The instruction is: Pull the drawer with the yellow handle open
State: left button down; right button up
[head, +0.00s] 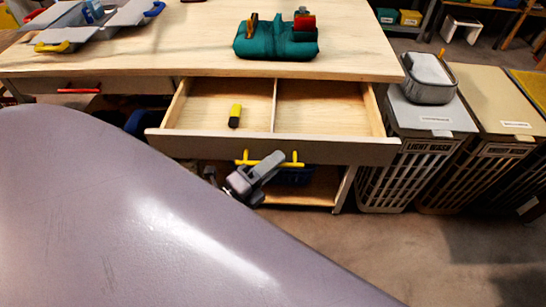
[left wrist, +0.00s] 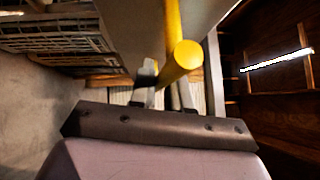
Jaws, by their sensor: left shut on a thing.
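The wooden drawer (head: 340,149) under the workbench stands pulled out, with its divided inside showing. Its yellow handle (head: 292,164) is a bar on the grey front. My left gripper (head: 270,164) is shut on this handle near its middle. In the left wrist view the yellow handle (left wrist: 180,63) runs close in front of the gripper fingers (left wrist: 163,95), which partly hide behind it. My right gripper is not seen.
A yellow and black object (head: 235,116) lies in the drawer's left compartment. A red-handled drawer (head: 110,86) is to the left. A teal bag (head: 275,42) sits on the workbench (head: 170,40). Laundry hampers (head: 430,120) stand close on the right. Floor is clear in front of them.

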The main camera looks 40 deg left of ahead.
pick_arm(q)
jog(key=c, duration=1.2)
grip_release()
jog(key=v, duration=0.7)
jog(key=shift+s+b, duration=0.1)
jog(key=shift+b, duration=0.2)
